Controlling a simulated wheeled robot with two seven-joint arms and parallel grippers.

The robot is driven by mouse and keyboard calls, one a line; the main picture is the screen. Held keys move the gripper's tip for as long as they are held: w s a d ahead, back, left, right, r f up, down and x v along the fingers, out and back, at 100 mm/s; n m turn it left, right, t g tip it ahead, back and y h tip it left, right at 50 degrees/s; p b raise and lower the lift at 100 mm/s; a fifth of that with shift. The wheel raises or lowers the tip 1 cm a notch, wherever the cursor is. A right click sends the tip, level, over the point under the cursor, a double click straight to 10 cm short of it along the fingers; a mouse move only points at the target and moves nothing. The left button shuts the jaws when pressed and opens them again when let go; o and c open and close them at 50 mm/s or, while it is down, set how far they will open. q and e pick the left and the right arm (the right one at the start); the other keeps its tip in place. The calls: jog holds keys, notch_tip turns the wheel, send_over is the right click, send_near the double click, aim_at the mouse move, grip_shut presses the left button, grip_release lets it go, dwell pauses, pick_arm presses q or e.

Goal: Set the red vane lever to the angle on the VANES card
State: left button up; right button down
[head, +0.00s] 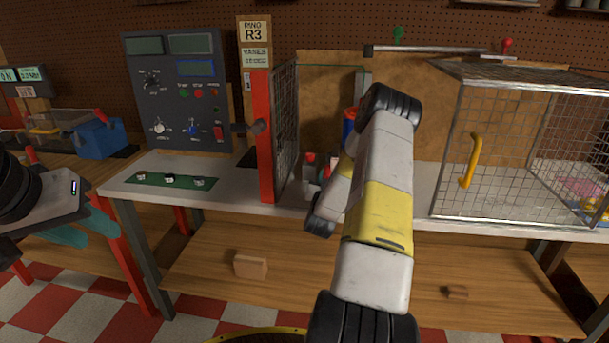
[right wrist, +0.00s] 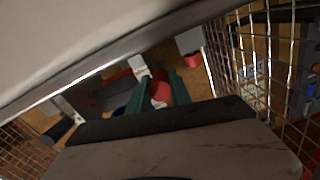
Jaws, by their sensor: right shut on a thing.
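The VANES card (head: 256,57) hangs below the PING R3 card on the wooden post in the head view; its angle is too small to read. In the right wrist view, my right gripper (right wrist: 159,86) reaches inside the mesh enclosure. Its green fingers are shut on a red piece (right wrist: 160,93), which looks like the red vane lever. Its angle cannot be told. In the head view my right arm hides the gripper and most of the enclosure's inside. My left gripper (head: 82,230) is open and empty at the left, in front of the bench.
A red-edged mesh door (head: 263,140) stands open beside my right arm. A control panel (head: 180,120) stands left of it. A mesh cage (head: 500,150) with a yellow handle (head: 472,158) is on the right.

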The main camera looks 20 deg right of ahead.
dwell(0.9)
jog(key=shift+r+g+y, duration=0.4)
jog(key=shift+r+g, duration=0.3)
jog(key=shift+r, duration=0.65)
jog(key=shift+w+r, duration=0.1)
jog(key=shift+r, duration=0.65)
jog(key=c, duration=1.2)
grip_release()
jog(key=shift+o, duration=0.2)
jog(key=shift+f, duration=0.1)
jog(key=v, duration=0.8)
jog(key=shift+d, duration=0.1)
